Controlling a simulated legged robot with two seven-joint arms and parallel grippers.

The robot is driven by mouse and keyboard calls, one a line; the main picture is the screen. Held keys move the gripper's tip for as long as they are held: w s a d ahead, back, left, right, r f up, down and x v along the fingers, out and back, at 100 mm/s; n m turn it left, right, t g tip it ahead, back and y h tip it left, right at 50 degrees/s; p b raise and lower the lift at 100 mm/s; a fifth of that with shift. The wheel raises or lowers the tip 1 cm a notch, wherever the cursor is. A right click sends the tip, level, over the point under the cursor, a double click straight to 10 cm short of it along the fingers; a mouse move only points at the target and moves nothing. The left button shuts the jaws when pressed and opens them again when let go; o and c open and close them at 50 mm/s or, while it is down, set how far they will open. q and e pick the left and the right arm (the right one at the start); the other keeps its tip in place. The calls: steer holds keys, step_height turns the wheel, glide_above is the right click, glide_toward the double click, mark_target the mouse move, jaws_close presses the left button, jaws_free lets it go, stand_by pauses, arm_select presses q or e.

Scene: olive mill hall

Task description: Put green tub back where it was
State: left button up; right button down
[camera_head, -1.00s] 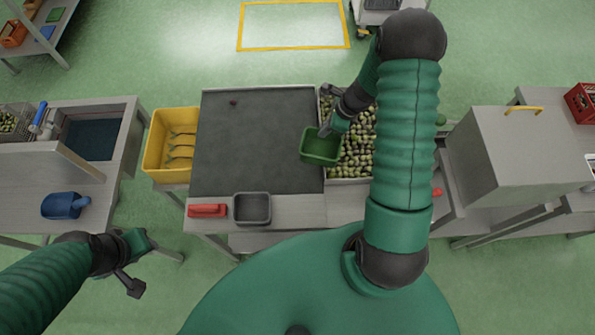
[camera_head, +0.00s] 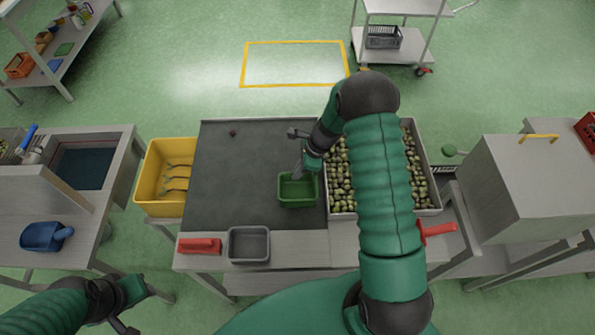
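The green tub (camera_head: 298,201) is over the right part of the dark sorting surface (camera_head: 240,170), just left of the olive tray. It looks upright and its inside looks empty. I cannot tell whether it touches the surface. My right gripper (camera_head: 299,172) reaches in from behind and is shut on the tub's far rim; the far finger is partly hidden by the wrist. My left gripper (camera_head: 131,306) is low at the left, in front of the table, with its fingers spread and nothing between them.
A metal tray of olives (camera_head: 341,180) stands right of the surface, partly hidden by my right arm. A yellow crate (camera_head: 150,190) is at the left. A grey bin (camera_head: 249,245) and a red object (camera_head: 200,246) lie on the front ledge. A grey cabinet (camera_head: 530,185) stands right.

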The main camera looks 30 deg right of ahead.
steer(key=shift+w+d, duration=0.3)
steer(key=shift+w, duration=0.15)
steer(key=shift+w+d+f, duration=0.1)
steer(key=shift+w+f, duration=0.15)
step_height(320, 180, down, 3)
steer(key=shift+r+p, duration=0.15)
steer(key=shift+p, duration=0.35)
steer(key=shift+f, duration=0.25)
steer(key=c, duration=1.6)
jaws_free()
steer(key=shift+c, duration=0.2)
